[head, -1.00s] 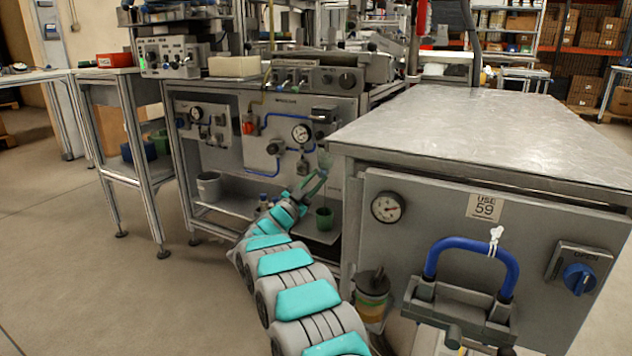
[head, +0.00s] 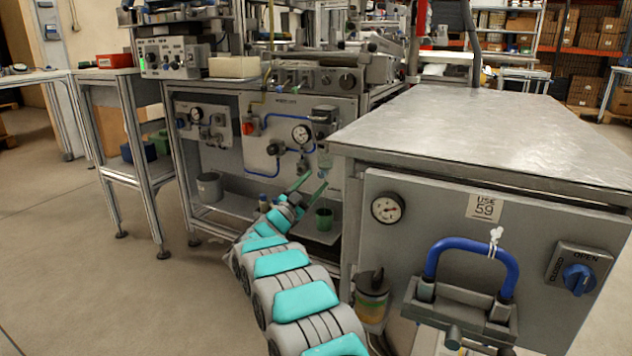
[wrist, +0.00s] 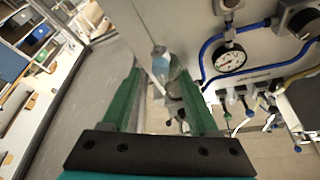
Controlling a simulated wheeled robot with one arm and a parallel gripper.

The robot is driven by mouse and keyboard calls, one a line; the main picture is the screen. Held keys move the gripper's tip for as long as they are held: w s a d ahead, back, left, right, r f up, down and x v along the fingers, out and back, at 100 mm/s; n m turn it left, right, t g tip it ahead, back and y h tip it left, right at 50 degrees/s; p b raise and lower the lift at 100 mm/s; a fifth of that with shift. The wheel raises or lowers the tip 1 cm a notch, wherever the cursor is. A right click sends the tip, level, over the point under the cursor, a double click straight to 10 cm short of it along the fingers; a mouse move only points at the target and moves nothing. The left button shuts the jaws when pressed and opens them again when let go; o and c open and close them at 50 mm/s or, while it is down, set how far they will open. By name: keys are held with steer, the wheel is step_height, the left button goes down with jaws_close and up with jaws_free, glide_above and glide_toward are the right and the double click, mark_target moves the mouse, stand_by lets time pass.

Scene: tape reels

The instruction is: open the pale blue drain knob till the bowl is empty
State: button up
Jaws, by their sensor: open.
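The pale blue drain knob (wrist: 160,66) shows in the wrist view at the end of the clear bowl (wrist: 178,84). In the head view the small knob (head: 322,175) hangs under the bowl (head: 325,160) on the grey panel. My gripper (head: 316,178) has green fingers, open and spread, just at and below the knob. In the wrist view my gripper (wrist: 160,72) has the knob between its fingertips in the picture, with gaps at the sides; I cannot tell whether it touches. The liquid level in the bowl is too small to tell.
A green cup (head: 323,220) stands on the shelf below the knob. A gauge (head: 301,133) and blue pipes are on the panel. The large cabinet (head: 480,215) with a blue handle stands close on the right. Open floor (head: 120,290) lies at left.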

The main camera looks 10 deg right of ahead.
steer(key=v, duration=0.6)
steer(key=shift+s+a, duration=0.2)
